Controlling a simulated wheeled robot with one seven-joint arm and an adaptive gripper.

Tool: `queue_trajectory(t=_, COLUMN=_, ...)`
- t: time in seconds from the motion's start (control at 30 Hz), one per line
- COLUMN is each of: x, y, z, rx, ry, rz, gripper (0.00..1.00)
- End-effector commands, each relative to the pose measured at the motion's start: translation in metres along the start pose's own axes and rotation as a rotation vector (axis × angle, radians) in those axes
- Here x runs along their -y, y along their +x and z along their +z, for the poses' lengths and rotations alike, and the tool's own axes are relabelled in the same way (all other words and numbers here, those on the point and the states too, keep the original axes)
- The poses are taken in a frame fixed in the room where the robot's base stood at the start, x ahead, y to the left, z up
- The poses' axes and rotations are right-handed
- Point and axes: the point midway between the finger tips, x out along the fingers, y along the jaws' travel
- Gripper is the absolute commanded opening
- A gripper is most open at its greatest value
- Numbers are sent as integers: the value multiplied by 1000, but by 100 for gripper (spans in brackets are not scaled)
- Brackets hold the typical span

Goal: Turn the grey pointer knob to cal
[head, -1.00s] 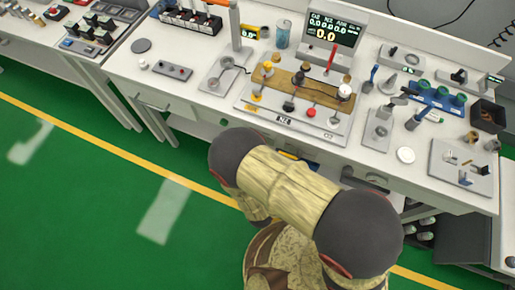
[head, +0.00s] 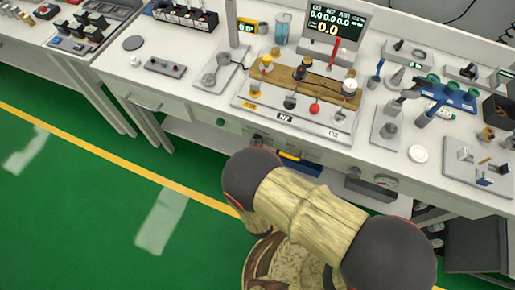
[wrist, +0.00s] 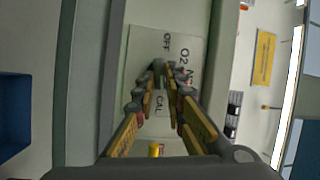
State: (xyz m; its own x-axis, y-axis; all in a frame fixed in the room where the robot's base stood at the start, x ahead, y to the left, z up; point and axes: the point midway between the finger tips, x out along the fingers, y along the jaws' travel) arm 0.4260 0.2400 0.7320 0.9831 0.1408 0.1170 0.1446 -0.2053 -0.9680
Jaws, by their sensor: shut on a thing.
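The grey pointer knob (wrist: 158,66) is on a pale panel (wrist: 140,45) in the wrist view, mostly hidden between my fingertips. My gripper (wrist: 160,78) is shut on it, with the fingers on either side. Printed marks run sideways on the panel: OFF above the knob, O2 and a partly covered mark to its right, and CAL (wrist: 158,105) below, between the fingers. I cannot tell clearly which mark the pointer faces. In the head view my arm fills the lower middle, and I cannot make out the knob there.
The white bench (head: 190,85) holds a board with several levers (head: 295,100), a display (head: 335,22) and small instruments. Drawers and boxes sit under its front edge. A yellow cylinder end (wrist: 155,150) lies below the fingers in the wrist view. Green floor is free at left.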

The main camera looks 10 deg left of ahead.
Motion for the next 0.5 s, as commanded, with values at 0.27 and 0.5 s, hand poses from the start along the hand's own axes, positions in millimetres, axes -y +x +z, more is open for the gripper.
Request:
queue_trajectory(t=0.27, x=-2, y=0, z=-1, rx=-2, ry=1, rz=3, gripper=0)
queue_trajectory(t=0.5, x=-1, y=0, z=-1, rx=-2, ry=1, rz=2, gripper=20)
